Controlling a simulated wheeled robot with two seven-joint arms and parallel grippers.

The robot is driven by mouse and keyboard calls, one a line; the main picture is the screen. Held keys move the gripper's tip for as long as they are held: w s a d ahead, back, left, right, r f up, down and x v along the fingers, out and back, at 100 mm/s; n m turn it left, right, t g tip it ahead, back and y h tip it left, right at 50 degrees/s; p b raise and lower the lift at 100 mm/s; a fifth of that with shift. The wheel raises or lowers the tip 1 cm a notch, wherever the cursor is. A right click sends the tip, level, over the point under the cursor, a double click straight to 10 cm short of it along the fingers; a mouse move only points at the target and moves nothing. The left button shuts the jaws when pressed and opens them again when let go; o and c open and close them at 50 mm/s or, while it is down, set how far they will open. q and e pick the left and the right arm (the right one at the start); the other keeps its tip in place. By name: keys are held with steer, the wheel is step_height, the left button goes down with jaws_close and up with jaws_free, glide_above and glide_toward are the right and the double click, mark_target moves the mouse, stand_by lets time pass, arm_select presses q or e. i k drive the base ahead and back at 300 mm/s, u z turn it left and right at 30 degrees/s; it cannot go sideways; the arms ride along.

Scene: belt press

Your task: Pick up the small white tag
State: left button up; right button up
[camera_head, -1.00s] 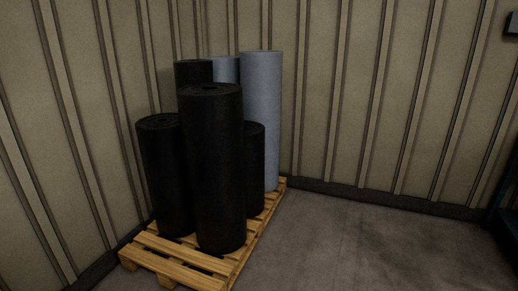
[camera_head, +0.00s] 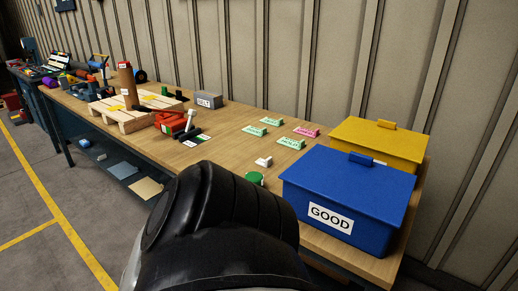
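A small white piece (camera_head: 264,162) lies on the wooden workbench (camera_head: 232,120), left of the blue box; it looks like the white tag, but is too small to be sure. A green round item (camera_head: 254,178) lies just in front of it. Several small green tags (camera_head: 256,131) and a pink tag (camera_head: 306,132) lie farther back on the bench. Neither gripper shows. A large black rounded part, likely my arm, fills the lower middle and covers the bench's front edge.
A blue box marked GOOD (camera_head: 347,200) and a yellow box (camera_head: 381,141) stand at the bench's right end. A wooden pallet model (camera_head: 122,117), red parts (camera_head: 168,123) and a grey box (camera_head: 208,99) occupy the left. A ribbed wall stands behind. Floor is open at left.

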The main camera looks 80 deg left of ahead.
mark_target(267, 163)
steer(key=u, duration=2.75)
